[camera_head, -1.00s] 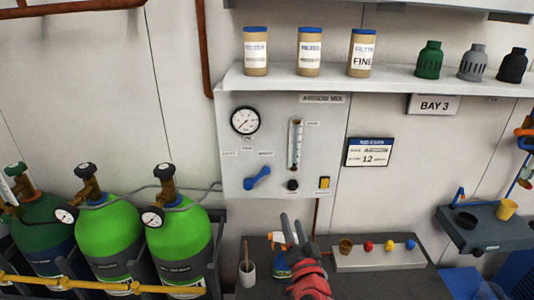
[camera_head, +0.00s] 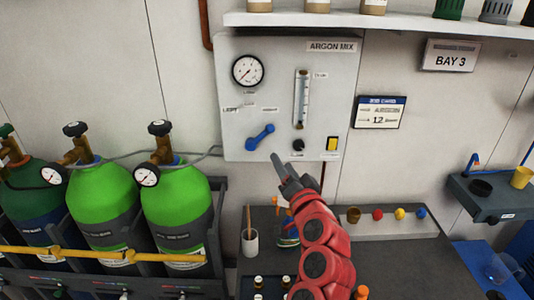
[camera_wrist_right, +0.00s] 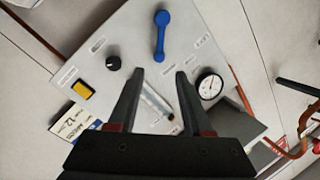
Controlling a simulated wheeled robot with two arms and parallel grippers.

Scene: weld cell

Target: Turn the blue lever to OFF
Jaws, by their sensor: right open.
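The blue lever (camera_head: 260,137) is on the pale argon mix panel (camera_head: 235,110) in the head view. It slants from lower left to upper right, below the round gauge. In the right wrist view the blue lever (camera_wrist_right: 160,36) lies beyond the fingertips, apart from them. My right gripper (camera_head: 284,172) is below and a little right of the lever in the head view. In the right wrist view my right gripper (camera_wrist_right: 156,74) is open, with nothing between its fingers. The labels beside the lever are too small to read surely. My left gripper is not in view.
The panel also carries a gauge (camera_head: 248,71), a flow tube (camera_head: 301,98), a black knob (camera_head: 298,145) and a yellow switch (camera_head: 332,144). Green cylinders (camera_head: 176,200) stand at left. A cup (camera_head: 250,242) stands on the bench below. A shelf (camera_head: 400,27) overhangs the panel.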

